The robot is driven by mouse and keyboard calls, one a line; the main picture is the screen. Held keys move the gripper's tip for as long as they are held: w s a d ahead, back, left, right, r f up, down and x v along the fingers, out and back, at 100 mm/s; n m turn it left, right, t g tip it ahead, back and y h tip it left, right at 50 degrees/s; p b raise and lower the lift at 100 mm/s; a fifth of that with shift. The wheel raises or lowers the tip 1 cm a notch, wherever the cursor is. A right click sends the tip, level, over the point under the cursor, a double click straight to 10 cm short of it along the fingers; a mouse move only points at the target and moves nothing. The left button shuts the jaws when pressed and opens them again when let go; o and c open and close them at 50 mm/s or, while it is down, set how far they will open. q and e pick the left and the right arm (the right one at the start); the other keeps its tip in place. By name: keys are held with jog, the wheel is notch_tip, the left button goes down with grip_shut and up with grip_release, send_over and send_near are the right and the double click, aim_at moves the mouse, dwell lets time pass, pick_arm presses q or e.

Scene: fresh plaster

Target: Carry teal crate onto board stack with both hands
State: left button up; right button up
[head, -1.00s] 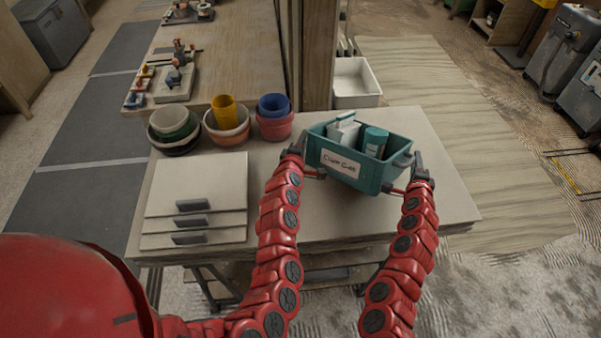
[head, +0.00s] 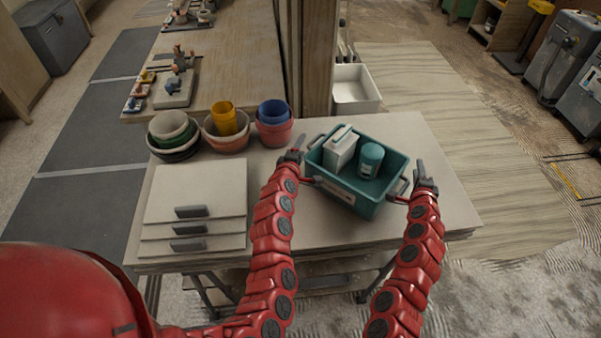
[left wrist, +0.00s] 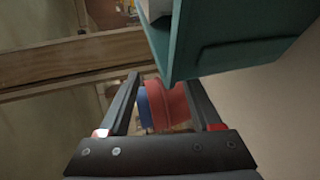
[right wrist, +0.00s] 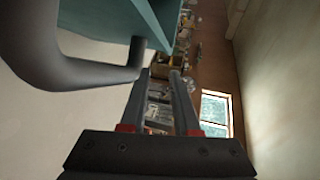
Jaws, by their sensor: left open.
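Nested pots (head: 225,130) stand along the stack's back edge. Flat boards with dark handles (head: 195,190) lie on its left part. A wooden post (head: 318,60) and a white tub (head: 355,88) are behind the crate. Bare board shows in front of the crate.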

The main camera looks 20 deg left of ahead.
pick_arm(q)
jog(key=shift+a, duration=0.2)
pick_arm(e)
jog(key=o, duration=0.4)
jog(key=shift+d, duration=0.2)
jog(key=shift+o, duration=0.2)
pick_arm(q)
jog(key=v, duration=1.2)
pick_arm(e)
jog(key=v, duration=1.2)
jog(key=shift+r, duration=0.1)
